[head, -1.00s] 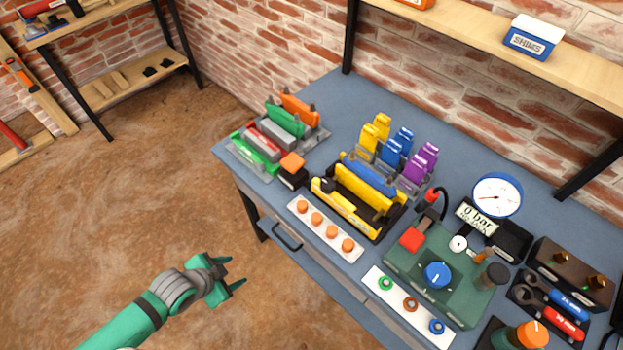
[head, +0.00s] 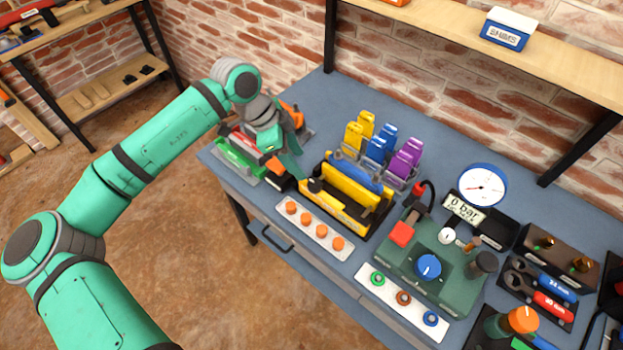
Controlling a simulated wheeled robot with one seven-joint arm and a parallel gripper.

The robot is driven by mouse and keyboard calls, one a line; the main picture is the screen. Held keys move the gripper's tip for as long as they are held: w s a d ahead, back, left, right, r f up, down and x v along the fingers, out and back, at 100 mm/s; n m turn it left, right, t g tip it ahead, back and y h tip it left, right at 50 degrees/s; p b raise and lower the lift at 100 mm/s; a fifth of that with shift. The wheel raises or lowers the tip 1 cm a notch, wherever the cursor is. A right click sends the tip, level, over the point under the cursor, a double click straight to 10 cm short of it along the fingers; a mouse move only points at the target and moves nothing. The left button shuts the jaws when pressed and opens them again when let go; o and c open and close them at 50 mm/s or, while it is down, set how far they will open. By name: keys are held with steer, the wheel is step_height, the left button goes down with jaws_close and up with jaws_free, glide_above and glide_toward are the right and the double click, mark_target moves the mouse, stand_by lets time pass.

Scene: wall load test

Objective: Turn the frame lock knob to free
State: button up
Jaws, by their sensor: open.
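The yellow frame (head: 352,218) lies on the blue-grey bench with a blue bar along its back. A small dark knob (head: 314,186) is at the left end of its front yellow bar. It looks like the frame lock knob, and its setting is too small to read. My gripper (head: 287,170) points down just left of and above this knob, over a black block (head: 279,184). It is open, with nothing seen between its fingers. I cannot tell whether a finger touches the knob. My arm and gripper partly hide the green and orange pieces behind.
A strip of orange buttons (head: 315,225) lies in front of the frame. Yellow, blue and purple blocks (head: 383,145) stand behind it. A green pump unit (head: 440,285) with a blue knob is to the right, near a round gauge (head: 482,186). A shelf hangs above the bench.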

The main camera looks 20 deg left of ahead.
mark_target(314, 184)
steer(key=x, duration=0.9)
steer(key=shift+a, duration=0.1)
steer(key=shift+x, duration=0.8)
steer(key=shift+s, duration=0.1)
steer(key=c, duration=1)
